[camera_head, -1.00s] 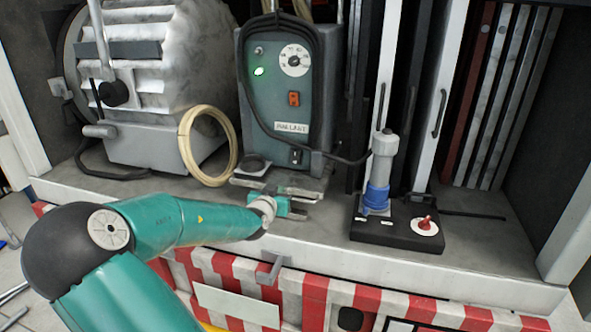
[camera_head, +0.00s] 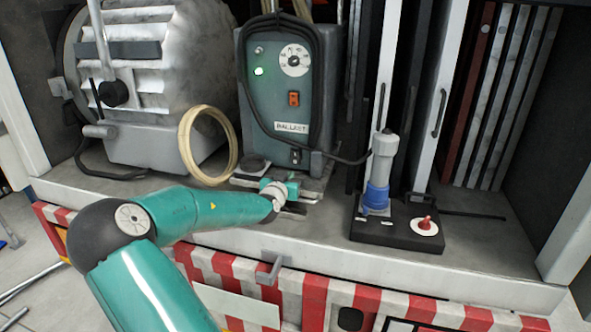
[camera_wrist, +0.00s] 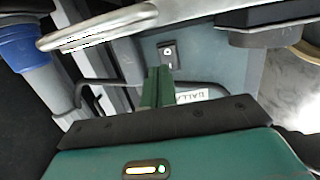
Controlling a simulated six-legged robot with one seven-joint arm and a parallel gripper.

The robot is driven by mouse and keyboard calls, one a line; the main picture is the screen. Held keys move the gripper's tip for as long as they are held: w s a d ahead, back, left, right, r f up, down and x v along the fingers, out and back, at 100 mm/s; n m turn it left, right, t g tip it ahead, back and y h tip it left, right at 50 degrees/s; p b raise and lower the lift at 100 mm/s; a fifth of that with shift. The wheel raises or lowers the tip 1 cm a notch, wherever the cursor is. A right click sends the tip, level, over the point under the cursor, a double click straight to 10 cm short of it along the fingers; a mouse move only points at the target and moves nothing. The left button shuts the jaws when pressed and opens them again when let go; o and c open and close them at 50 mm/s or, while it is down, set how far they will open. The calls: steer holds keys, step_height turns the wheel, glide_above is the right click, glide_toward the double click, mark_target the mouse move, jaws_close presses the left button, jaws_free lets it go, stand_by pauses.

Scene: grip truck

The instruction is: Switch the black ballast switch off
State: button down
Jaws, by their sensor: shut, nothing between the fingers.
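The ballast box (camera_head: 255,115) is a grey-green unit on the truck shelf with a lit green lamp. Its small black switch (camera_head: 296,156) sits low on the front, under the BALLAST label (camera_head: 291,127). In the wrist view, which is upside down, the black switch (camera_wrist: 168,54) shows just beyond the fingertips, with a white mark on it. My gripper (camera_head: 298,190) is low in front of the box, below the switch. Its green fingers (camera_wrist: 158,72) are shut and empty, and they partly cover the label. I cannot tell whether they touch the box.
An orange switch (camera_head: 294,99) and a dial (camera_head: 294,60) are higher on the box. A black cable loops down its front. A blue-grey plug (camera_head: 378,180) stands on a black base with a red toggle (camera_head: 426,222) at right. A cream coil (camera_head: 186,150) and a large lamp (camera_head: 150,145) are at left.

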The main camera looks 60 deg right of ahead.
mark_target(298, 165)
steer(key=x, duration=0.7)
steer(key=shift+w+d, duration=0.1)
steer(key=shift+d, duration=0.3)
steer(key=shift+d+f+h, duration=0.15)
steer(key=shift+d+h, duration=0.15)
steer(key=shift+a, duration=0.1)
